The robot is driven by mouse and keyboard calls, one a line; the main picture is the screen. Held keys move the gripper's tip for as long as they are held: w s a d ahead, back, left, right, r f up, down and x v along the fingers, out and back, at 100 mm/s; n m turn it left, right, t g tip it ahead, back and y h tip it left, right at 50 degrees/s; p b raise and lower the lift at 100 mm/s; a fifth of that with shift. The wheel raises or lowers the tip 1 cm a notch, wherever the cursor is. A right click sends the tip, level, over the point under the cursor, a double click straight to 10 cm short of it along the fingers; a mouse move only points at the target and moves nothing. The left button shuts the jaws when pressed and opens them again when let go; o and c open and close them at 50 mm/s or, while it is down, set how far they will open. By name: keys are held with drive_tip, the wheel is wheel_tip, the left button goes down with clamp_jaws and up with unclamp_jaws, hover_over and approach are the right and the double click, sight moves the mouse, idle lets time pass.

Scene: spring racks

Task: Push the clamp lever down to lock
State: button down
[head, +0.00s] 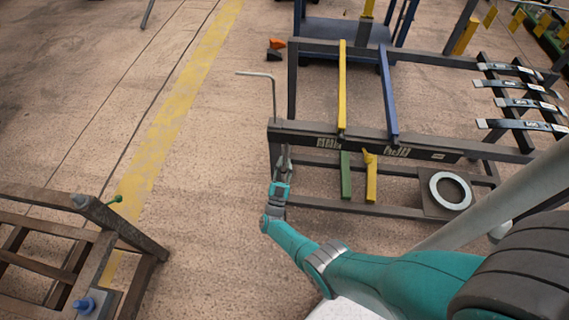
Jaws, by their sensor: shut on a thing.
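My gripper (284,158) is at the near left corner of a dark metal rack (415,148), right against its front beam. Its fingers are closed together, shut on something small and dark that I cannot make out. A thin grey bent rod (273,95) rises from the beam's left end just above my gripper, and its top arm points left. I cannot tell whether this rod is the clamp lever. No other part is clearly a clamp lever.
The rack carries a yellow bar (342,85), a blue bar (388,90) and a white ring (450,190). Several flat springs (520,103) lie at its right. A brown frame (60,230) with a green knob (116,199) stands lower left. The floor between them is clear.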

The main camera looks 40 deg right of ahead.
drive_tip(key=shift+d+r, duration=0.15)
idle(0.6)
drive_tip(key=c, duration=1.2)
unclamp_jaws()
drive_tip(key=s+a+f, duration=0.2)
drive_tip(key=s+a, duration=0.6)
drive_tip(key=a, duration=0.6)
drive_tip(key=shift+s+f, duration=0.2)
drive_tip(key=shift+f, duration=0.15)
